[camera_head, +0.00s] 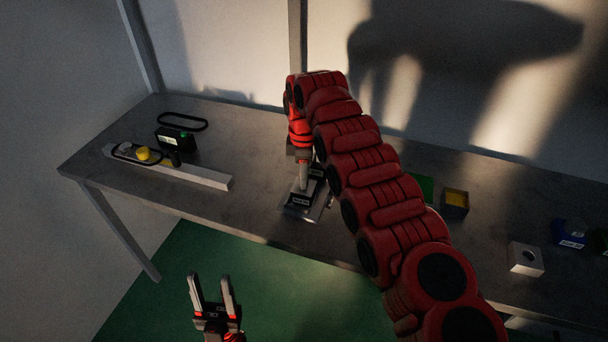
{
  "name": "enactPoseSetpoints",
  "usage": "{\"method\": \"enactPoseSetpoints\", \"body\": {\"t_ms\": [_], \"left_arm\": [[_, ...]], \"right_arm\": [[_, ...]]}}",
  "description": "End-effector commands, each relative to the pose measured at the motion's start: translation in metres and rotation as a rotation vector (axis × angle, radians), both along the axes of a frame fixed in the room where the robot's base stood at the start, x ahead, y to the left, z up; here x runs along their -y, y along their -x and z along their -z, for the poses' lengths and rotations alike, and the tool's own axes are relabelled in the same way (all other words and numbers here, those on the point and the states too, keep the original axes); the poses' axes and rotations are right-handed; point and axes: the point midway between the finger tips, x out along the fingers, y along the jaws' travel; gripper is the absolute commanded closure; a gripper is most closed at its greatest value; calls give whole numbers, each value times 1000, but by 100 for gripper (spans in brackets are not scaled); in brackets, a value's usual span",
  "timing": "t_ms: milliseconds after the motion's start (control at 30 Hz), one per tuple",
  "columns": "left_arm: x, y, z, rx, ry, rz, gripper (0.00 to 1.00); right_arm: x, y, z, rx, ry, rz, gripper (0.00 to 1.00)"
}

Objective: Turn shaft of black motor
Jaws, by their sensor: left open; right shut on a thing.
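A black block with a pale label (300,199) sits on a small metal plate (291,211) near the front edge of the bench; I cannot tell for certain whether it is the black motor. My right gripper (303,186) points down over this block and is shut on a part at its top. The fingers and arm hide that part, and no shaft can be made out. My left gripper (212,282) is open and empty, low in front of the bench, with its fingers pointing up.
A yellow-topped box (455,202), a grey block (525,259) and a blue bin (571,233) stand right.

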Motion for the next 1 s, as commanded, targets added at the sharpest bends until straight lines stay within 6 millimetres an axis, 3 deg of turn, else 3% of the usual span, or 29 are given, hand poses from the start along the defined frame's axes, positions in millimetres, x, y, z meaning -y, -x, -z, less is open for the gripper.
{"method": "enactPoseSetpoints", "body": {"t_ms": [400, 933, 967, 1000], "left_arm": [[0, 0, -1, 0, 0, 0, 48], [0, 0, -1, 0, 0, 0, 48], [0, 0, -1, 0, 0, 0, 48], [0, 0, -1, 0, 0, 0, 48]], "right_arm": [[0, 0, 0, -1, 0, -184, 100], [0, 0, 1, -2, 0, -209, 100], [0, 0, 1, -2, 0, -209, 71], [0, 0, 1, -2, 0, -209, 64]]}}
